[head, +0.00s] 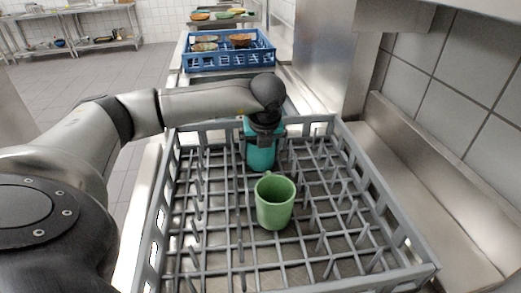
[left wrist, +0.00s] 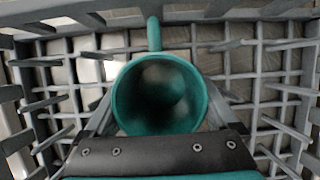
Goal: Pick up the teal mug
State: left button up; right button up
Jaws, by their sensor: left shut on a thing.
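The teal mug (head: 261,157) stands upright near the far side of the grey dish rack, partly hidden by my left gripper (head: 264,131) above it. In the left wrist view I look down into the open mouth of the teal mug (left wrist: 160,92), its handle pointing to the top of the picture. The fingers of my left gripper (left wrist: 158,122) are on both sides of the mug, shut on it. I cannot tell whether its base is clear of the rack. My right gripper is not in view.
The grey rack (head: 152,232) has several upright prongs. A green mug (head: 275,203) stands in it, nearer than the teal one. A blue rack (head: 228,61) with bowls is behind. A tiled wall (head: 450,75) bounds the right side.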

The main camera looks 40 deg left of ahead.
pick_arm(q)
jog(key=c, duration=0.7)
jog(key=shift+r, duration=0.1)
